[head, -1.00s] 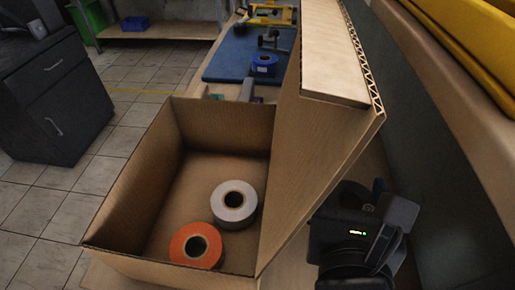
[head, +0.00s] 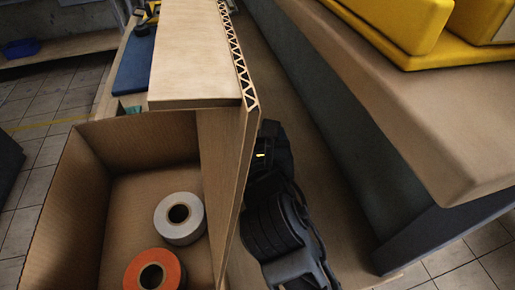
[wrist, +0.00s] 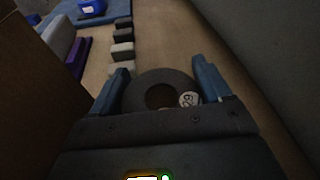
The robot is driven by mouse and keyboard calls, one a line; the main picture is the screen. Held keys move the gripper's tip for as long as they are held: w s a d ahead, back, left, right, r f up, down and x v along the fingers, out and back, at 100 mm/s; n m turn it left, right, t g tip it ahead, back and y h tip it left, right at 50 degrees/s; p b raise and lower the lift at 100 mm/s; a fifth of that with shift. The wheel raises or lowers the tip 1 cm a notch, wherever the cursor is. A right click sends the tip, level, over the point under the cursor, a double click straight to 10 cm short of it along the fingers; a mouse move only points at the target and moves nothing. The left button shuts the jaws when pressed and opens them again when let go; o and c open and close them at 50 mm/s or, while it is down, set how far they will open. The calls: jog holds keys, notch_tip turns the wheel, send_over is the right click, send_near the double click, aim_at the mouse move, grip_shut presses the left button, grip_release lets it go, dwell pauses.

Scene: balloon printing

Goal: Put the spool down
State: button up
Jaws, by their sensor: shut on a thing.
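In the wrist view, my gripper (wrist: 160,72) has its two blue fingers closed on either side of a dark spool (wrist: 149,80). The spool has a round hole and a pale label at its right. A wooden table surface (wrist: 165,32) stretches ahead of it; whether the spool touches it I cannot tell. In the head view, part of my arm shows just right of the cardboard flap, and the flap hides my gripper and the held spool.
The open cardboard box (head: 75,200) holds a white spool (head: 180,218) and an orange spool (head: 155,272). A grey wall (wrist: 255,45) bounds the right.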

jog(key=shift+w+f+b, duration=0.15)
jog(key=shift+f+b, duration=0.15)
jog(key=shift+f, duration=1.8)
jog(key=o, duration=1.5)
jog(key=shift+f, duration=0.1)
jog(key=shift+o, duration=0.2)
